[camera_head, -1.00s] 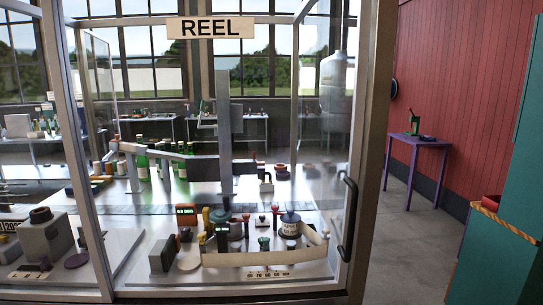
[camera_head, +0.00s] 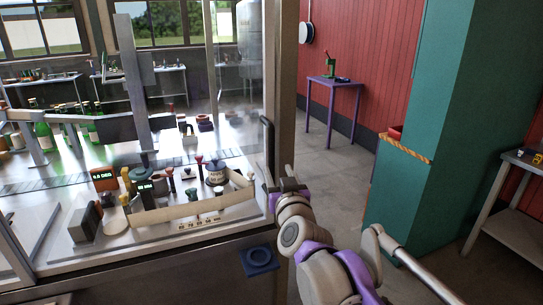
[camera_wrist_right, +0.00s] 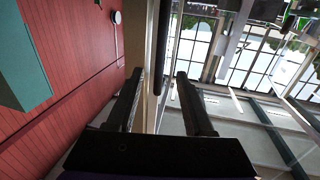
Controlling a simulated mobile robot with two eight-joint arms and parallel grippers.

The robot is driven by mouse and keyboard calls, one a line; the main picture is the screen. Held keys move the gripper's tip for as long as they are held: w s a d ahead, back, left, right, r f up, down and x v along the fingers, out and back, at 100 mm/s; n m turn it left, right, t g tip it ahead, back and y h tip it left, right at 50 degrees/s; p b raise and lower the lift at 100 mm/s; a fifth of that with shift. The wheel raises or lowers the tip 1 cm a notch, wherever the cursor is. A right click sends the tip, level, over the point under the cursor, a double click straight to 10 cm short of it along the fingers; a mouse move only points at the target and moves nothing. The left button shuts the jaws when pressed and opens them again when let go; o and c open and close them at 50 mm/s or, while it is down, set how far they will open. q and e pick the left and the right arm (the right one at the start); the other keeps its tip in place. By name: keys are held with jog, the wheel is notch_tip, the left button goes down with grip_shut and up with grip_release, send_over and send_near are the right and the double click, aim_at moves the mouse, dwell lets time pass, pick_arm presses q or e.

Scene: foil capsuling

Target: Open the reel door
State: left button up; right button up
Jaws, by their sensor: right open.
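The reel door is a clear glass panel (camera_head: 240,100) in a pale metal frame, and it looks shut. Its black bar handle (camera_head: 267,145) stands upright near the door's right edge. My right gripper (camera_head: 291,184) is just below and right of the handle in the head view. My left gripper is not in view.
Behind the glass are a reel machine, coloured knobs and green bottles (camera_head: 43,130). A teal cabinet (camera_head: 425,110) stands at right, with a purple table (camera_head: 335,83) by the red wall. Grey floor (camera_head: 330,175) is open between the door frame and cabinet.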

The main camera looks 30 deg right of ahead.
aim_at(272, 157)
jog(key=p+x, duration=0.1)
jog(key=x, duration=0.8)
jog(key=shift+w+d+f+p, duration=0.1)
jog(key=shift+w+p, duration=0.2)
jog(key=shift+w, duration=0.1)
jog(key=shift+c, duration=0.3)
grip_shut()
dwell(0.7)
